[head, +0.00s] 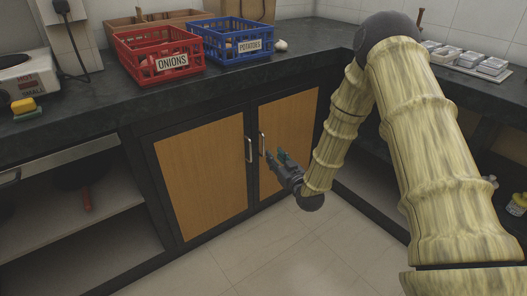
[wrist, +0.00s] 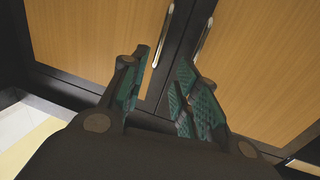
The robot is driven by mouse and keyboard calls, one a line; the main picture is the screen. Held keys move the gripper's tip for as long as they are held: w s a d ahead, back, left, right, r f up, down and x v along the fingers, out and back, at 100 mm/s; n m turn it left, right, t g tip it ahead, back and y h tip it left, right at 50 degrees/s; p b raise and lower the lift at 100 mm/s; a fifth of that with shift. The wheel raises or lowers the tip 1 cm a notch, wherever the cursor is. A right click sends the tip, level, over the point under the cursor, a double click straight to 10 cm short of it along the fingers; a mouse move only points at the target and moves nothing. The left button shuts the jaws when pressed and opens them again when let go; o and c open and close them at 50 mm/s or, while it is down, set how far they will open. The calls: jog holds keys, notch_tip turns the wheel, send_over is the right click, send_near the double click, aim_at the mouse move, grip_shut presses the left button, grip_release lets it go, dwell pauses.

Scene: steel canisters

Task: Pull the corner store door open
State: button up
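The corner cupboard under the counter has two wooden doors in dark frames, a left door (head: 203,175) and a right door (head: 287,122). Both look closed. Each has an upright metal handle near the middle seam, the left handle (head: 249,150) and the right handle (head: 262,144). My gripper (head: 274,160) is in front of the right door, close to the handles. In the wrist view my gripper (wrist: 163,62) is open, with green pads and nothing between them. There, one handle (wrist: 163,38) shows beyond the gap and the other (wrist: 204,40) beyond the right finger. I see no contact.
A red onion crate (head: 160,55) and a blue potato crate (head: 235,40) stand on the dark counter (head: 90,100). Open shelves (head: 80,215) lie left of the cupboard. The tiled floor (head: 280,260) in front of the doors is clear.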

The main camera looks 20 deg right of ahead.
jog(key=b, duration=0.4)
send_over(263, 156)
jog(key=shift+w+d+r, duration=0.15)
jog(key=shift+w+d, duration=0.05)
jog(key=shift+w, duration=0.05)
jog(key=shift+c, duration=0.3)
grip_shut()
